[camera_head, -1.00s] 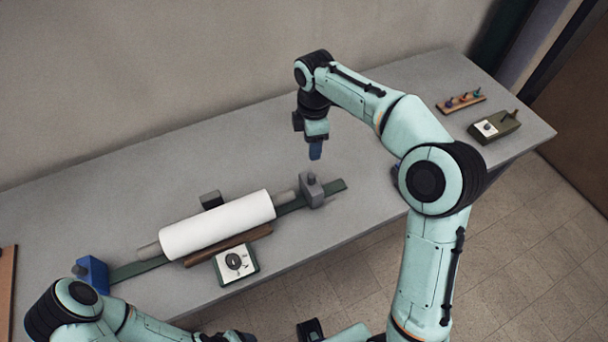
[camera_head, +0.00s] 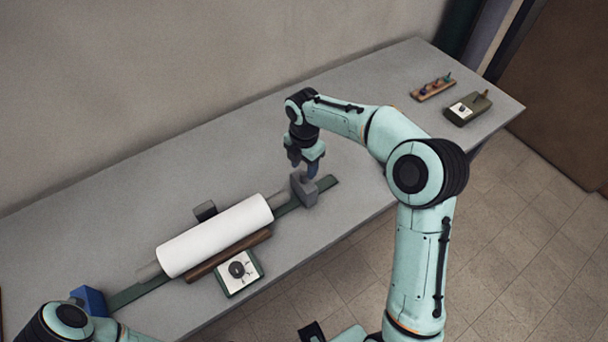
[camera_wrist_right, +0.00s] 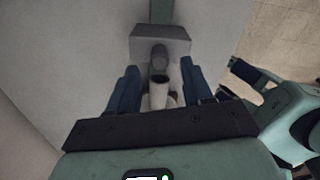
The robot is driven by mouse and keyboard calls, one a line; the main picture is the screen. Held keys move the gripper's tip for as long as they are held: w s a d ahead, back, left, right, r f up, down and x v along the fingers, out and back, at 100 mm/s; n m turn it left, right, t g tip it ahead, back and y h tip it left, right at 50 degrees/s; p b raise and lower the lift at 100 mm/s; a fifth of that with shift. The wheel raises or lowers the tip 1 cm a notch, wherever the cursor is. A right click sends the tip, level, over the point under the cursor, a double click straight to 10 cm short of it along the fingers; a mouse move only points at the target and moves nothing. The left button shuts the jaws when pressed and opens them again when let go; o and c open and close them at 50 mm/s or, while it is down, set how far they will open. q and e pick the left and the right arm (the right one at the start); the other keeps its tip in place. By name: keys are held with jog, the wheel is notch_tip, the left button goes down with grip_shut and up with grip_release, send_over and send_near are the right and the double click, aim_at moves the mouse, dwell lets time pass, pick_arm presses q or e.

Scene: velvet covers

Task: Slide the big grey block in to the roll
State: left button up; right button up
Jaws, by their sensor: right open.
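The big grey block (camera_head: 305,192) with a knob on top stands on the green rail near the right end of the white roll (camera_head: 214,236). A grey spindle (camera_head: 279,200) shows between roll and block; I cannot tell whether it touches the block. My right gripper (camera_head: 303,172) is open just above the block. In the right wrist view the block (camera_wrist_right: 160,40) and its knob show between and ahead of the open blue fingers (camera_wrist_right: 159,68). My left arm shows at the lower left; its gripper is not in view.
A blue block (camera_head: 88,299) sits at the rail's left end. A dial box (camera_head: 239,272) and a brown strip (camera_head: 229,256) lie in front of the roll, a small dark block (camera_head: 205,210) behind it. A peg board (camera_head: 433,90) and green box (camera_head: 467,108) stand far right.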

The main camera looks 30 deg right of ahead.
aim_at(304, 174)
jog(key=shift+f, duration=2.2)
jog(key=shift+c, duration=0.3)
grip_shut()
jog(key=shift+s+a, duration=0.1)
jog(key=shift+a, duration=2)
jog(key=shift+o, duration=0.3)
grip_release()
jog(key=shift+a, duration=0.1)
